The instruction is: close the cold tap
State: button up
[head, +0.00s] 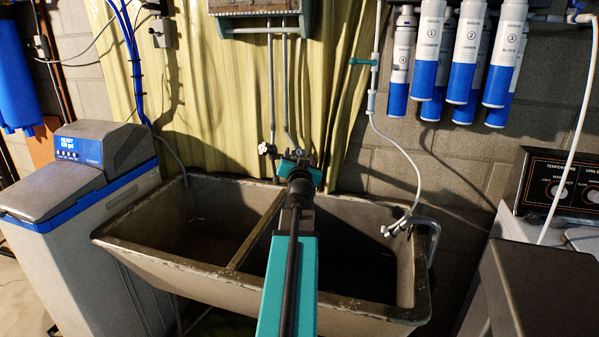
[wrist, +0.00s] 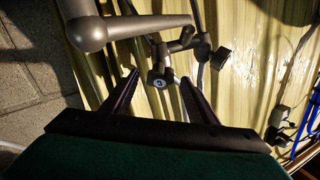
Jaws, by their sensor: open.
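In the wrist view, which looks turned over, the tap knob (wrist: 159,80) with a small pale disc on its face lies between my fingertips. I take it as the cold tap, though its mark is too small to read. My gripper (wrist: 160,82) is open, one finger on each side of this knob; I cannot tell whether they touch it. A second knob (wrist: 220,58) is to its right, and the grey spout (wrist: 90,33) is at upper left. In the head view my gripper (head: 299,165) is at the wall taps and mostly hides this knob; the other knob (head: 266,150) shows to its left.
A two-basin stone sink (head: 170,262) stands below my arm. A water softener (head: 75,180) is at left. Filter cartridges (head: 466,50) hang at upper right. A thin white hose (head: 395,148) hangs into the right basin. A yellow curtain (head: 220,100) is behind the taps.

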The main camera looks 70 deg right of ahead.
jog(key=shift+b+v, duration=0.3)
jog(key=shift+v, duration=1.65)
jog(key=b+v, duration=0.2)
jog(key=b, duration=0.4)
jog(key=shift+s+a+f+b, duration=0.15)
jog(key=shift+s+a+b, duration=0.05)
jog(key=shift+a+b, duration=0.15)
jog(key=a+b, duration=0.1)
jog(key=b, duration=0.3)
jog(key=shift+s+a, duration=0.2)
jog(key=shift+s, duration=0.05)
jog(key=shift+s+a+b, duration=0.15)
jog(key=shift+a+b, duration=0.2)
jog(key=shift+b, duration=0.5)
jog(key=shift+b+v, duration=1.4)
jog(key=shift+b, duration=0.6)
